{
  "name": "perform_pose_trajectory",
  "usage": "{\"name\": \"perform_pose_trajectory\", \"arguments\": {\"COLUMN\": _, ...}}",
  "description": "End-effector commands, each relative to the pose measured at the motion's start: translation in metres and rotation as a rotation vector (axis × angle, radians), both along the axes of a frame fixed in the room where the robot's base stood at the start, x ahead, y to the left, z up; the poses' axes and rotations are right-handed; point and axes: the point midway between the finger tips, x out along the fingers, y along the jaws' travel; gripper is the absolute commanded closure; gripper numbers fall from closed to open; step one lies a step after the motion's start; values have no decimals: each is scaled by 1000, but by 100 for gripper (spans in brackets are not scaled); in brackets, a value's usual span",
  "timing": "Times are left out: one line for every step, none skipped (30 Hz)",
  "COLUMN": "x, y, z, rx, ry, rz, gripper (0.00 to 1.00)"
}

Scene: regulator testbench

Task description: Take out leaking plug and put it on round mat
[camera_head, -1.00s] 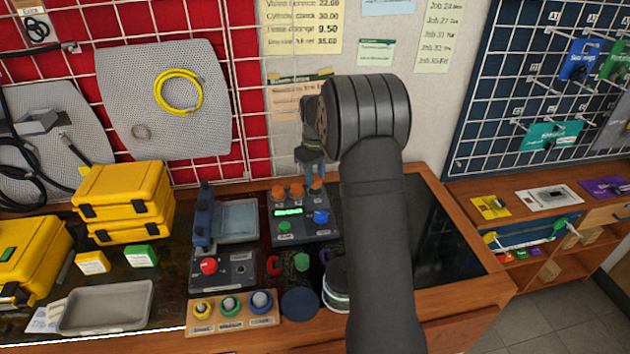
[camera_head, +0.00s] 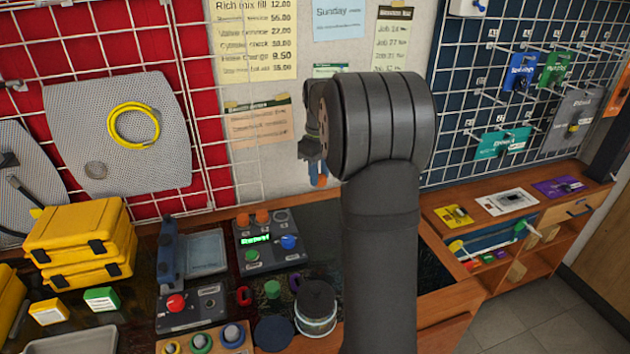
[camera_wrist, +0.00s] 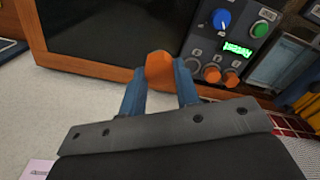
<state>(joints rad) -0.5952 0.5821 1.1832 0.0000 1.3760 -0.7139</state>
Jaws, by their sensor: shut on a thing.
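My gripper (camera_head: 318,172) is shut on an orange plug (camera_head: 321,181) and holds it in the air above and to the right of the grey regulator panel. In the wrist view the plug (camera_wrist: 159,70) sits between the blue fingertips (camera_wrist: 160,85), clear of the panel (camera_wrist: 226,40). The panel (camera_head: 262,258) holds two other orange plugs (camera_head: 243,219) (camera_head: 262,217) beside an empty round socket (camera_head: 281,215). Its display (camera_head: 256,239) shows green text. The dark blue round mat (camera_head: 274,334) lies bare at the front, left of a lidded round pot.
The round pot (camera_head: 316,310), a green cylinder (camera_head: 272,289) and a red ring (camera_head: 244,296) stand near the mat. A box with a red button (camera_head: 180,310) and a grey tray (camera_head: 206,251) lie left. My arm hides part of the bench.

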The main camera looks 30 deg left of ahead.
Motion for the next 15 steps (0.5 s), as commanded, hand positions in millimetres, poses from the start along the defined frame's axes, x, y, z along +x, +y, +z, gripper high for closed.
{"name": "perform_pose_trajectory", "arguments": {"x": 0, "y": 0, "z": 6, "rx": 2, "ry": -1, "rz": 0, "gripper": 93}}
{"name": "perform_pose_trajectory", "arguments": {"x": 0, "y": 0, "z": 9, "rx": 1, "ry": -1, "rz": 0, "gripper": 93}}
{"name": "perform_pose_trajectory", "arguments": {"x": 0, "y": 1, "z": 13, "rx": 2, "ry": -1, "rz": 0, "gripper": 93}}
{"name": "perform_pose_trajectory", "arguments": {"x": 0, "y": 1, "z": 16, "rx": 2, "ry": -1, "rz": 0, "gripper": 93}}
{"name": "perform_pose_trajectory", "arguments": {"x": 0, "y": 1, "z": 18, "rx": 1, "ry": -1, "rz": 0, "gripper": 93}}
{"name": "perform_pose_trajectory", "arguments": {"x": 0, "y": 1, "z": 22, "rx": 1, "ry": -1, "rz": 0, "gripper": 93}}
{"name": "perform_pose_trajectory", "arguments": {"x": 0, "y": 1, "z": 25, "rx": 1, "ry": -1, "rz": 0, "gripper": 93}}
{"name": "perform_pose_trajectory", "arguments": {"x": 0, "y": 1, "z": 28, "rx": 2, "ry": -1, "rz": 0, "gripper": 93}}
{"name": "perform_pose_trajectory", "arguments": {"x": 0, "y": 1, "z": 32, "rx": 2, "ry": -1, "rz": 0, "gripper": 93}}
{"name": "perform_pose_trajectory", "arguments": {"x": 0, "y": 1, "z": 35, "rx": 1, "ry": -1, "rz": 0, "gripper": 93}}
{"name": "perform_pose_trajectory", "arguments": {"x": 0, "y": 1, "z": 38, "rx": 1, "ry": -1, "rz": 0, "gripper": 93}}
{"name": "perform_pose_trajectory", "arguments": {"x": 0, "y": 1, "z": 42, "rx": 1, "ry": -1, "rz": 0, "gripper": 93}}
{"name": "perform_pose_trajectory", "arguments": {"x": 0, "y": 1, "z": 46, "rx": 1, "ry": -2, "rz": 0, "gripper": 93}}
{"name": "perform_pose_trajectory", "arguments": {"x": 0, "y": 1, "z": 49, "rx": 1, "ry": -1, "rz": 0, "gripper": 93}}
{"name": "perform_pose_trajectory", "arguments": {"x": 0, "y": 1, "z": 53, "rx": 1, "ry": -1, "rz": 0, "gripper": 93}}
